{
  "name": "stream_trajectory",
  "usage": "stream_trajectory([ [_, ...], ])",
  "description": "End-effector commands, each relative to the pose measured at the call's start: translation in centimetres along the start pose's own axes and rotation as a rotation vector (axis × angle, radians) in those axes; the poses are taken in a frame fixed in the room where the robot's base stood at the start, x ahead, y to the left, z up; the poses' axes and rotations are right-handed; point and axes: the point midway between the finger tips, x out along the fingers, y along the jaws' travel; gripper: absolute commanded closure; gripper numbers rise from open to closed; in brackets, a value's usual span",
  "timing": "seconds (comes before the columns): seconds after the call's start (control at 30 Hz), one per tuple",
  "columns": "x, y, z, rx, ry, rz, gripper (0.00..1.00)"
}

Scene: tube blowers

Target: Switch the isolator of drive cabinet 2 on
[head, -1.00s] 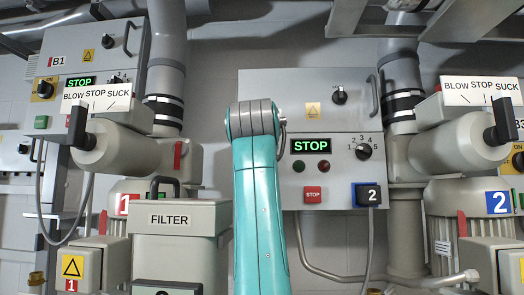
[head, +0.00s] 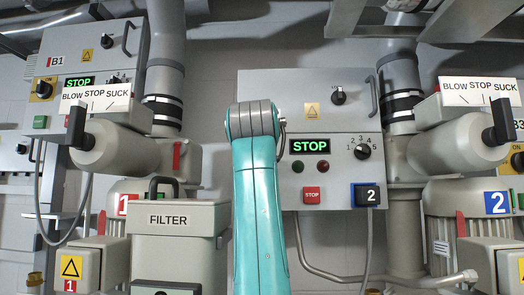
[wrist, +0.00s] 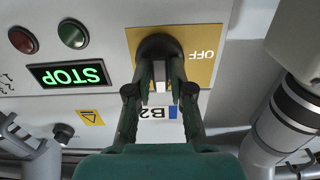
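Drive cabinet 2 (head: 260,86) is the grey cabinet in the middle of the head view. My arm covers its left part there, hiding the isolator and my gripper. The wrist view is upside down and shows a B2 label (wrist: 153,113). The isolator's yellow plate (wrist: 203,77) carries the word OFF. Its round black knob (wrist: 158,46) is at the plate's middle, with a narrow handle part between my fingers. My gripper (wrist: 161,78) has one fingertip on each side of that part. I cannot tell whether the fingers press on it.
A green STOP display (head: 310,146), a selector knob (head: 363,151) and a red stop button (head: 313,194) are right of my arm. A filter box (head: 171,245) stands at lower left. Grey pipes (wrist: 282,125) run close beside the cabinet.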

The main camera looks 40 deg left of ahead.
Motion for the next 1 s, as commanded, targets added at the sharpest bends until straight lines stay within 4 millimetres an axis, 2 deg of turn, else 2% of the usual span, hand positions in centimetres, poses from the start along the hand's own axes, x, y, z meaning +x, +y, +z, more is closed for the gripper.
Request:
stream_trajectory([
  [0.07,0.0,0.0,0.0,-0.001,0.0,0.0,0.58],
  [0.47,-0.6,0.0,-0.1,0.0,0.004,-0.001,0.58],
  [0.67,-3.3,0.0,-0.1,0.0,0.006,-0.001,0.58],
  [1.0,-9.6,0.0,0.0,0.0,0.004,-0.001,0.58],
])
